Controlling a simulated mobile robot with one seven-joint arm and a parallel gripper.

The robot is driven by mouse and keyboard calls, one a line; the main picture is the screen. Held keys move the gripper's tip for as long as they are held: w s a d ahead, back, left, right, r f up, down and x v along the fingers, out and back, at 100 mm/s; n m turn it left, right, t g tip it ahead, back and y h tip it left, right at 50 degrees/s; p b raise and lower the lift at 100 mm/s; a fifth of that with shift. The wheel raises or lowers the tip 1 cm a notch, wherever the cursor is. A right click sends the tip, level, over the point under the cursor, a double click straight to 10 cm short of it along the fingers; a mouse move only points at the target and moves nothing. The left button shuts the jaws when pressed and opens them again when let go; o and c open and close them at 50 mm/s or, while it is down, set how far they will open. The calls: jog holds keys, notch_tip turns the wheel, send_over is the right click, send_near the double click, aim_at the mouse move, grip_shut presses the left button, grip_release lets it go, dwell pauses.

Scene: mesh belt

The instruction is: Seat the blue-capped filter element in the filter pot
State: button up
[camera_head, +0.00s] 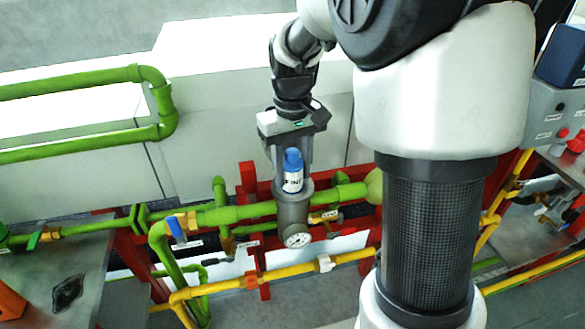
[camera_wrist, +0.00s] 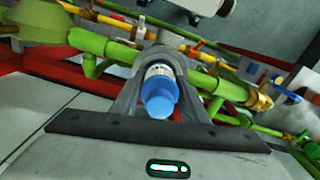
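The filter element (camera_head: 293,181) is a white, labelled cylinder with a blue cap. It stands upright at the mouth of the grey filter pot (camera_head: 292,213), its lower end hidden there, so I cannot tell how deep it sits. My gripper (camera_head: 293,172) is directly above, pointing down, with its grey fingers on either side of the element and seemingly closed on its body. In the wrist view, the blue cap of the filter element (camera_wrist: 160,96) faces the camera between the fingers of my gripper (camera_wrist: 160,72).
A round gauge (camera_head: 297,236) is on the pot's front. Green pipes (camera_head: 240,213) join the pot at both sides, with a blue-handled valve (camera_head: 177,230) to the left. A yellow pipe (camera_head: 280,272) runs below. Red frame bars (camera_head: 262,285) stand around it.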

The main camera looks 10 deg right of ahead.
jog(key=o, duration=0.3)
